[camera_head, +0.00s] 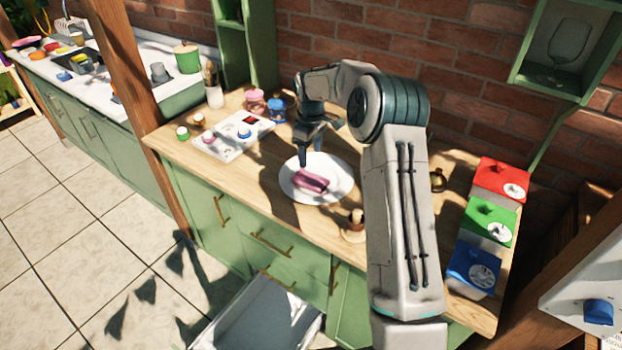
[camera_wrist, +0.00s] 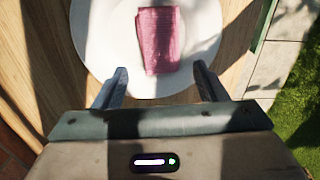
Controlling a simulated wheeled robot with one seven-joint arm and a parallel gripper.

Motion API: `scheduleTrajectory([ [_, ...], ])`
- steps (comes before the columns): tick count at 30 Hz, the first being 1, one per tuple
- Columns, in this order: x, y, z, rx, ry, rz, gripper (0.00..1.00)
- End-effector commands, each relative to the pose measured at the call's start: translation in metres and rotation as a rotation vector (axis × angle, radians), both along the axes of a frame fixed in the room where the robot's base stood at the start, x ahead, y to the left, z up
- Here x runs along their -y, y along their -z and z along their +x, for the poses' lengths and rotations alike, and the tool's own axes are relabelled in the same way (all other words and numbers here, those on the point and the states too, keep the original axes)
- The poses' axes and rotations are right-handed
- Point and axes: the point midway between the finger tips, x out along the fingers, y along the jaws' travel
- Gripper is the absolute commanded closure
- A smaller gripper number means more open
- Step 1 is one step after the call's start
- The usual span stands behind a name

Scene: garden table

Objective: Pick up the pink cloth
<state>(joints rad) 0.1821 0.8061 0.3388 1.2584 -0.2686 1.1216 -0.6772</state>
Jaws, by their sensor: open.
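The pink cloth (camera_head: 311,181) lies folded on a round white plate (camera_head: 334,192) on the wooden table. In the wrist view the cloth (camera_wrist: 159,40) is at the top middle, on the white plate (camera_wrist: 100,40), ahead of my fingertips. My gripper (camera_head: 306,158) points down near the plate's far left edge. In the wrist view my gripper (camera_wrist: 162,80) is open, its two fingers apart with nothing between them. The cloth appears apart from both fingers.
Red (camera_head: 500,180), green (camera_head: 487,222) and blue (camera_head: 474,268) boxes stand at the right end. A small wooden item (camera_head: 355,222) sits close to the plate's front right. Brick wall rises behind.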

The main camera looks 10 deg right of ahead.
Motion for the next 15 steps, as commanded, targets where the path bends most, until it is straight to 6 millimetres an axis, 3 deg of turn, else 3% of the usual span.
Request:
scheduleTrajectory([
  [6, 0.000, 0.035, 0.000, -0.002, 0.001, -0.001, 0.35],
  [15, 0.002, 0.061, -0.001, -0.004, 0.001, 0.000, 0.35],
])
